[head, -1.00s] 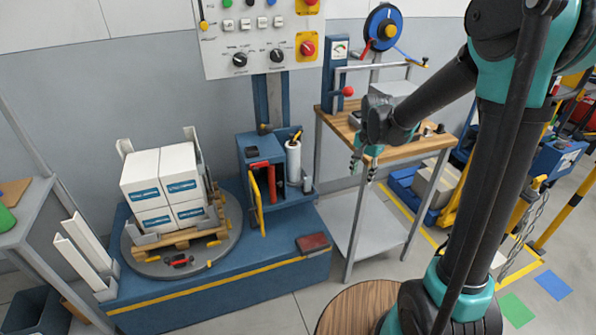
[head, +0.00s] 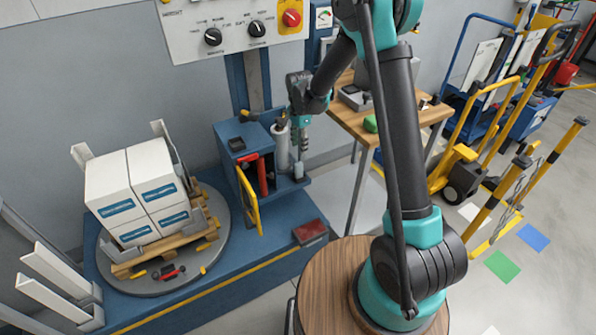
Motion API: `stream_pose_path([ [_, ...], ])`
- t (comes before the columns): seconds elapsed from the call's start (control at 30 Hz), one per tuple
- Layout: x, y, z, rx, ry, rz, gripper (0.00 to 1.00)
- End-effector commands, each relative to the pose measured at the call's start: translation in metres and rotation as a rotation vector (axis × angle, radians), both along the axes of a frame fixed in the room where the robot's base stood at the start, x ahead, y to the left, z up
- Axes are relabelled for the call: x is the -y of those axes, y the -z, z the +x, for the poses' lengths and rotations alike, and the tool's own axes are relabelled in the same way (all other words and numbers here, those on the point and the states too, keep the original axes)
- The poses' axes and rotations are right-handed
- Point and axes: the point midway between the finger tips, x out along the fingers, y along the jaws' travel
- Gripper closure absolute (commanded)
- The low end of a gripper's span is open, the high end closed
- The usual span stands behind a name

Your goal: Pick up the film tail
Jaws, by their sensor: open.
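A pale upright roll (head: 282,150), which looks like the film roll, stands on the blue carriage (head: 240,132) of the wrapping machine. A small pale piece (head: 299,171) low beside the roll looks like the film tail, but it is too small to be sure. My gripper (head: 301,156) points down just right of the roll, its fingertips close above the pale piece. The jaws are open. I cannot tell whether they touch anything.
A yellow guard bar (head: 249,200) and a red part (head: 262,176) stand left of the roll. White boxes (head: 138,190) sit on a pallet on the round turntable (head: 150,281). A wooden workbench (head: 375,118) stands to the right.

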Motion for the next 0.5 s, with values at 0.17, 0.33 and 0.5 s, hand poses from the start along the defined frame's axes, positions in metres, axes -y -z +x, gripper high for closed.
stream_pose_path([
  [0.17, 0.0, 0.035, 0.0, 0.0, 0.0, 0.0, 0.57],
  [0.33, 0.0, 0.054, 0.0, 0.0, -0.001, 0.0, 0.57],
  [0.5, 0.0, 0.062, 0.0, 0.0, -0.001, 0.0, 0.57],
])
